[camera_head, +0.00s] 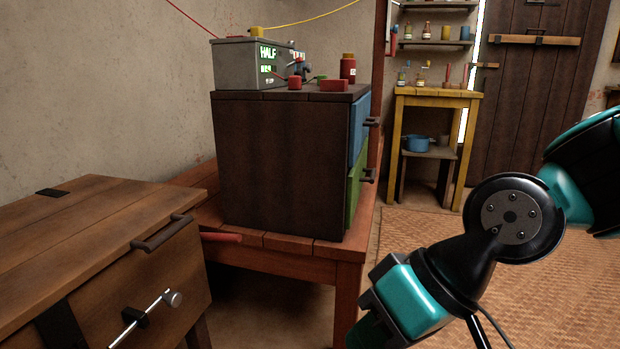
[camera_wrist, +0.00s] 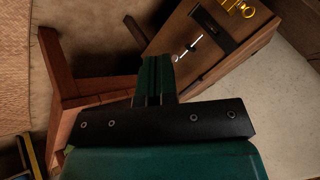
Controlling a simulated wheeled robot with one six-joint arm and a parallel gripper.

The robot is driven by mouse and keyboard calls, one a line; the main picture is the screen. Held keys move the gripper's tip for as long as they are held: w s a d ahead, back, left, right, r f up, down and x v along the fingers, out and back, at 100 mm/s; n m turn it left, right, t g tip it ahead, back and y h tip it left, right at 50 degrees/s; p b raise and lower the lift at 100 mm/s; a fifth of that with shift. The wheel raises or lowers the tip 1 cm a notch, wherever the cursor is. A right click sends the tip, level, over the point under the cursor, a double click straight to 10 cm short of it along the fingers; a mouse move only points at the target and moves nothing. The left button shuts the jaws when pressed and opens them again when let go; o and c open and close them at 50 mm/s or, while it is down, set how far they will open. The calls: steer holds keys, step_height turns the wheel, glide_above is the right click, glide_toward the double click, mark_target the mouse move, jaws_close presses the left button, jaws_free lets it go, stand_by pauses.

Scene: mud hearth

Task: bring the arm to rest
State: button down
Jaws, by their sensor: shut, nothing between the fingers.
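My arm reaches in from the right in the head view, bent at a black joint, with a teal and black wrist at the bottom. The fingertips are outside the head view. In the wrist view my gripper (camera_wrist: 157,68) shows its two dark teal fingers side by side, shut with nothing held. Beyond them lies the wooden chest (camera_wrist: 220,50) with a sliding bolt. The same chest (camera_head: 95,235) is at the lower left of the head view. The fingers appear apart from it, though the gap is hard to judge.
A red-brown bench (camera_head: 285,250) bears a dark cabinet (camera_head: 280,165) with blue and green drawers. A grey box (camera_head: 240,65) reading HALF sits on top. A yellow table (camera_head: 440,98) stands at the back, near a plank door (camera_head: 530,120). A woven mat (camera_head: 540,285) covers the right floor.

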steer(key=s+d+r+h+p, duration=0.3)
steer(key=s+d+r, duration=0.15)
steer(key=d, duration=0.45)
step_height(320, 180, up, 38)
steer(key=p, duration=3.7)
steer(key=shift+g, duration=0.3)
